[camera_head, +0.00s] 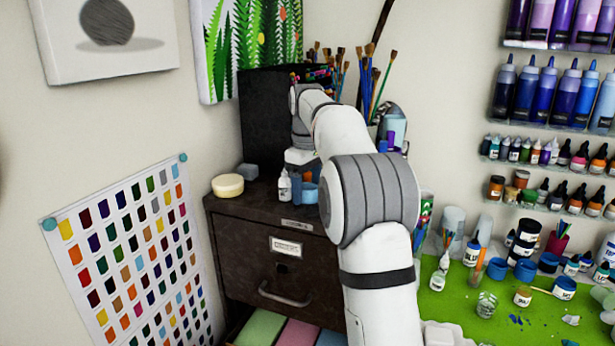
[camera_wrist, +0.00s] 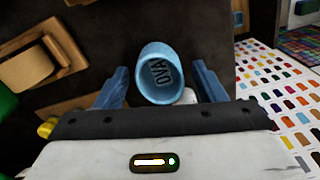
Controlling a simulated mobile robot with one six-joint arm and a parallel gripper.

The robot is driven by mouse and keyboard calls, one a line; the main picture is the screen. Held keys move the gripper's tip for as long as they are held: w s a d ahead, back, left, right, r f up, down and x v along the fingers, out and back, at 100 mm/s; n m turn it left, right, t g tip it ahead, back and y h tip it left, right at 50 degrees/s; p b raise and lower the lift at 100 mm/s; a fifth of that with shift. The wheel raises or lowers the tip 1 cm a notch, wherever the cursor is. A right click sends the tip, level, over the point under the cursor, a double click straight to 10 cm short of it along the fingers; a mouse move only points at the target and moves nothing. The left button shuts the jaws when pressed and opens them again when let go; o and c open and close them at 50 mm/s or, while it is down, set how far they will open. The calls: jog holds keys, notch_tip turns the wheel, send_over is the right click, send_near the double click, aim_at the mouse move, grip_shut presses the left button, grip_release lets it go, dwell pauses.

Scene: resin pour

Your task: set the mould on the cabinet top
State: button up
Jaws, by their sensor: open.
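A light blue cup-shaped piece with dark letters, which I take to be the mould (camera_wrist: 161,88), shows between my fingers in the wrist view. In the head view the mould (camera_head: 310,194) appears as a small blue cup near the front of the dark cabinet top (camera_head: 262,200). It looks upright and seems to stand on that top. My gripper (camera_wrist: 160,70) is open, with one blue finger on each side of the mould and slight gaps visible. In the head view my gripper (camera_head: 306,183) is low over the cabinet, partly hidden by my arm.
A white bottle (camera_head: 284,187) stands close left of the mould. A cream round piece (camera_head: 228,185) and a grey block (camera_head: 249,171) lie farther left. A black box (camera_head: 268,120) stands behind. Brushes (camera_head: 372,85) rise at the back right. The cabinet's front left top is clear.

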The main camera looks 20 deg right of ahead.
notch_tip(320, 180, up, 12)
jog(key=p, duration=0.2)
jog(key=s+a+m+t, duration=0.1)
jog(key=s+a+m, duration=0.15)
jog(key=s, duration=0.55)
jog(key=s+a+f+m+t, duration=0.1)
jog(key=s+a+f+m, duration=0.1)
jog(key=s+f, duration=0.7)
jog(key=s+a+f+m+t, duration=0.2)
jog(key=s+f, duration=0.8)
jog(key=s, duration=0.8)
jog(key=shift+a+m, duration=0.3)
jog(key=shift+m, duration=0.25)
jog(key=shift+f, duration=0.1)
notch_tip(320, 180, down, 8)
jog(key=b, duration=0.6)
jog(key=shift+w+g, duration=0.25)
jog(key=shift+g, duration=0.05)
